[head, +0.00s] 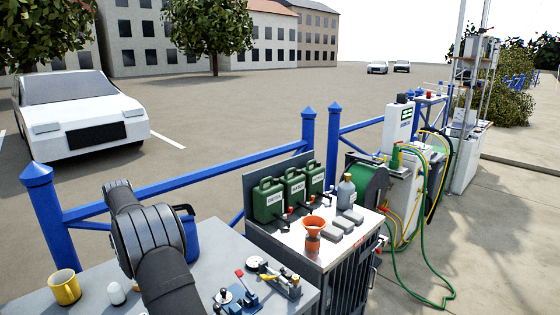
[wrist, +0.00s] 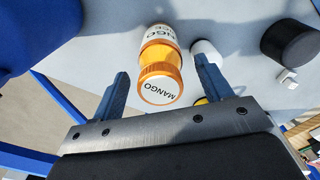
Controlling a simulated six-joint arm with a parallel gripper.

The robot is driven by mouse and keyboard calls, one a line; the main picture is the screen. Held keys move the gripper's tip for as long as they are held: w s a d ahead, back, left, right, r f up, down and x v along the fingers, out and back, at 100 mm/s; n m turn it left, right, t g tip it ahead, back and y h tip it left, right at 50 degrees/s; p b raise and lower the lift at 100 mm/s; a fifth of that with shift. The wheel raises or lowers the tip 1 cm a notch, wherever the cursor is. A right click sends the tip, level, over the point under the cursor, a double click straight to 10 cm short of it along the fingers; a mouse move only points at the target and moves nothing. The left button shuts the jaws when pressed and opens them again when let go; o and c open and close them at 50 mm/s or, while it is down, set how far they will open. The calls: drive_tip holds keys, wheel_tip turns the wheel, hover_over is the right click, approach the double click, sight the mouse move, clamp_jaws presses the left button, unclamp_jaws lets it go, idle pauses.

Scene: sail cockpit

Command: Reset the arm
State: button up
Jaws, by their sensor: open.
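My gripper (wrist: 162,68) is open in the wrist view, its two blue-grey fingers spread apart. An orange-capped bottle marked MANGO (wrist: 160,84) shows in the gap between the fingers; neither finger appears to touch it. I cannot tell how far below the fingertips it is. In the head view my dark arm reaches over the grey table (head: 95,290) at the lower left, and it hides my gripper and the bottle there.
A yellow mug (head: 65,287) and a small white item (head: 116,293) stand left of my arm. A blue container (head: 191,238) stands behind it. Small levered fittings (head: 237,293) lie right.

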wheel_tip(320, 180, down, 2)
drive_tip(key=shift+f, duration=0.1)
drive_tip(key=shift+r, duration=1.95)
